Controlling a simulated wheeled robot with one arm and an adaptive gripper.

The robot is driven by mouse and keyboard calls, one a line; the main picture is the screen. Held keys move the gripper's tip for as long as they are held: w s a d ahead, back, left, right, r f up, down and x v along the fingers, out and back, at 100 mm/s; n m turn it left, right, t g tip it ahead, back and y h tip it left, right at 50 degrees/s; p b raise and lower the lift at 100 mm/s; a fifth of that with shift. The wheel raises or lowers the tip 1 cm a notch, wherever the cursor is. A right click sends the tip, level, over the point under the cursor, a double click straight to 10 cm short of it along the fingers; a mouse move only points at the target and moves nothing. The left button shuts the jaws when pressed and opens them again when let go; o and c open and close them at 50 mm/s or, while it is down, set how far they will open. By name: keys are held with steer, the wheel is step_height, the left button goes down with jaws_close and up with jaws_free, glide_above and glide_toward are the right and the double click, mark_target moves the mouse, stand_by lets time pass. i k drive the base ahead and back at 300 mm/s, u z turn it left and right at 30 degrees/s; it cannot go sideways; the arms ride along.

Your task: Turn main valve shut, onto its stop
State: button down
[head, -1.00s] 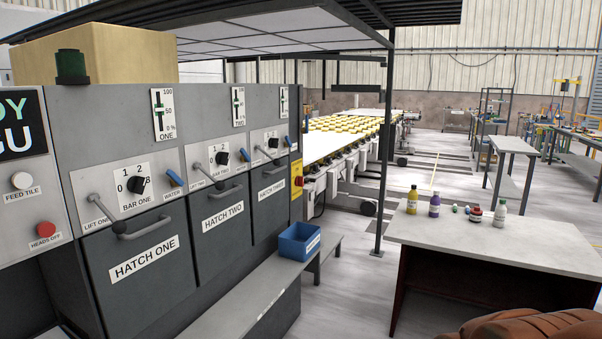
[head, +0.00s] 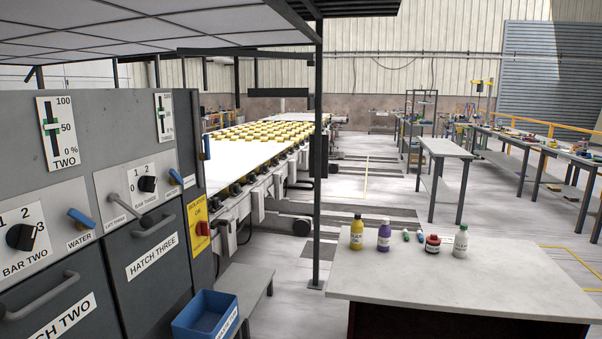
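No valve labelled as the main valve can be made out. A blue upright handle (head: 206,147) shows at the far end of the grey control cabinet (head: 60,130); I cannot tell whether it is the main valve. Small blue water levers stick out of the cabinet front, one beside the bar two knob (head: 81,218) and one beside the bar three knob (head: 175,177). Both are tilted, and nothing touches them. My gripper is not in view.
A yellow isolator plate with a red switch (head: 203,228) is on the cabinet's end. A blue bin (head: 205,318) sits on a low bench below. A pale table (head: 470,285) with several bottles stands at right. A dark post (head: 318,200) rises between; floor beyond is open.

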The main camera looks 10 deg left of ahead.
mark_target(205, 156)
steer(key=z, duration=0.05)
steer(key=i, duration=1.7)
steer(key=u, duration=0.9)
steer(key=i, duration=0.9)
steer(key=u, duration=1.4)
steer(key=i, duration=0.45)
steer(key=u, duration=0.35)
